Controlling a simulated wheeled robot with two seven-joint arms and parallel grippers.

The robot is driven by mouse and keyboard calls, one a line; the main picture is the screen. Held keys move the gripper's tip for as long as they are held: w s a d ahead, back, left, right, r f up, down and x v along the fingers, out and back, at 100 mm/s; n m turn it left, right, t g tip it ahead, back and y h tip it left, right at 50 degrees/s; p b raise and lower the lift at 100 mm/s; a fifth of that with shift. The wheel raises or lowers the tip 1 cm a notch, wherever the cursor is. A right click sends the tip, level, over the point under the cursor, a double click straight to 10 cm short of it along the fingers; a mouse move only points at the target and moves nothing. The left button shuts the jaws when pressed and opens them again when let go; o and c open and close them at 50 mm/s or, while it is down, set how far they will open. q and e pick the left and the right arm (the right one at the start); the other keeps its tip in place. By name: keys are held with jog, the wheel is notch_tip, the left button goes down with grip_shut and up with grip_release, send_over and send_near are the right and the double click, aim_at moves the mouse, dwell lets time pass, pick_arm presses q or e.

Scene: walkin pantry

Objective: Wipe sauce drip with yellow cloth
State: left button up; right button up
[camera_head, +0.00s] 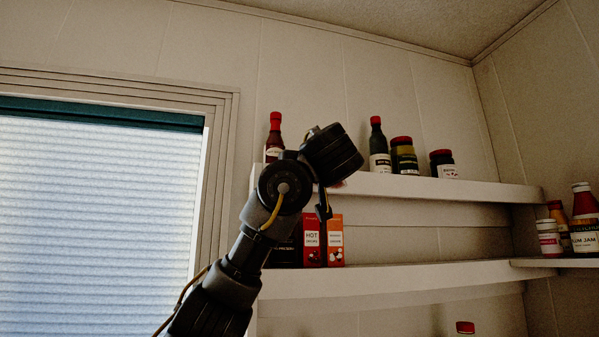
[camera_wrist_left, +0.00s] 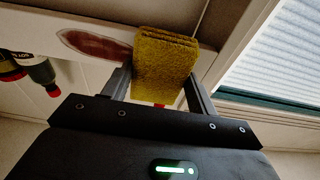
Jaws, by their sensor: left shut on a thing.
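The yellow cloth (camera_wrist_left: 165,62) is a folded, thick pad, clamped between the fingers of my left gripper (camera_wrist_left: 158,84) in the left wrist view. The sauce drip (camera_wrist_left: 92,45) is a dark red oval smear on the pale front face of the upper shelf (camera_wrist_left: 60,22), just left of the cloth. In that view the cloth overlaps the smear's right end; I cannot tell whether they touch. In the head view, my left gripper (camera_head: 324,206) is at the upper shelf's front edge, and a bit of the smear (camera_head: 339,184) shows beside my wrist. The cloth is hidden there. My right gripper is not in view.
On the upper shelf (camera_head: 450,190) stand a red-capped sauce bottle (camera_head: 275,135), a dark bottle (camera_head: 378,148) and two jars. Boxes (camera_head: 335,240) stand on the lower shelf (camera_head: 400,278). Jars and bottles stand on the right side shelf. A shuttered window (camera_head: 95,220) is at left.

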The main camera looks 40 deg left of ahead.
pick_arm(q)
jog(key=shift+w+a, duration=0.25)
jog(key=shift+a, duration=0.05)
jog(key=w+d+p, duration=0.1)
jog(key=w+d, duration=0.1)
jog(key=w, duration=0.1)
jog(key=shift+p, duration=0.35)
jog(key=shift+d, duration=0.1)
jog(key=w+d, duration=0.1)
jog(key=w+p, duration=0.1)
jog(key=shift+w+d, duration=0.35)
jog(key=shift+w, duration=0.05)
